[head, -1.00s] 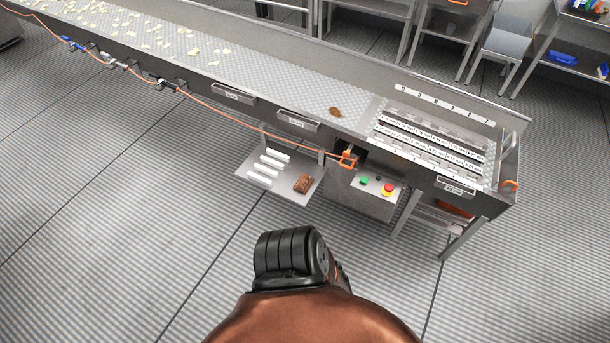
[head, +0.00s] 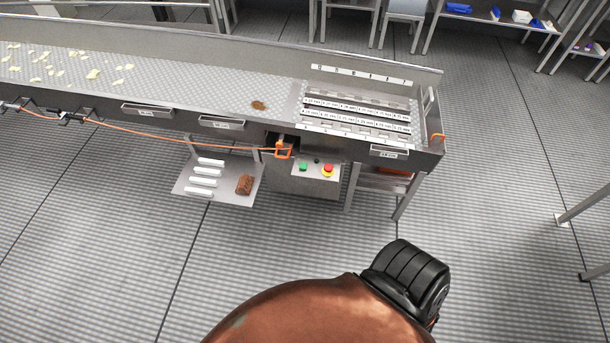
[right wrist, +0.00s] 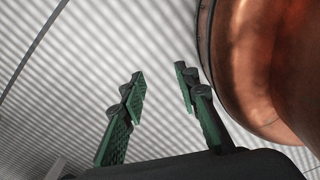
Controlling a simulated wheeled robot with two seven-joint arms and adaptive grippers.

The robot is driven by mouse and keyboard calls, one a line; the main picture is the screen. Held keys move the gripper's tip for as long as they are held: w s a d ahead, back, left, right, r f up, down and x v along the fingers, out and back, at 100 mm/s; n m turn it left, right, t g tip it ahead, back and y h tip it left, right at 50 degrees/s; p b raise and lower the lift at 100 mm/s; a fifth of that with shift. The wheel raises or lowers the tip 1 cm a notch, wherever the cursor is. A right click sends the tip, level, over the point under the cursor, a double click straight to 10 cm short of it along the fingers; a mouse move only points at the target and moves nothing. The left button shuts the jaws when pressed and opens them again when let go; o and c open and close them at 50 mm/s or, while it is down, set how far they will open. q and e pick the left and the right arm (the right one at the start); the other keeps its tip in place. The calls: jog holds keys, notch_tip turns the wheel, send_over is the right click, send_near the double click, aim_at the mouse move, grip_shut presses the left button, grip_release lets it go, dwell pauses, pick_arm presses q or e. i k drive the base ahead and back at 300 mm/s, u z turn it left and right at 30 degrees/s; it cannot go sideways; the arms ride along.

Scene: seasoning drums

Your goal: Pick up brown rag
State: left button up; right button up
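A folded, rag-like brown thing (head: 244,185) lies on the right part of a small metal side shelf (head: 222,198) in the head view. I take it for the brown rag, though it is small in the picture. My right gripper (right wrist: 159,72) is open and empty in the right wrist view, its two green-padded fingers apart over the striped floor. It does not show in the head view, and the rag does not show in the right wrist view. My left gripper is in neither view.
White bars (head: 205,171) lie beside the rag. The long conveyor table (head: 200,82) stands behind the shelf, with a brown patch (head: 259,105) on its belt. A control box (head: 316,172) stands right of the shelf. The floor in front is clear.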

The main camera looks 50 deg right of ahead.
aim_at(245, 182)
jog(key=z, duration=1.3)
jog(key=i, duration=1)
jog(key=u, duration=0.05)
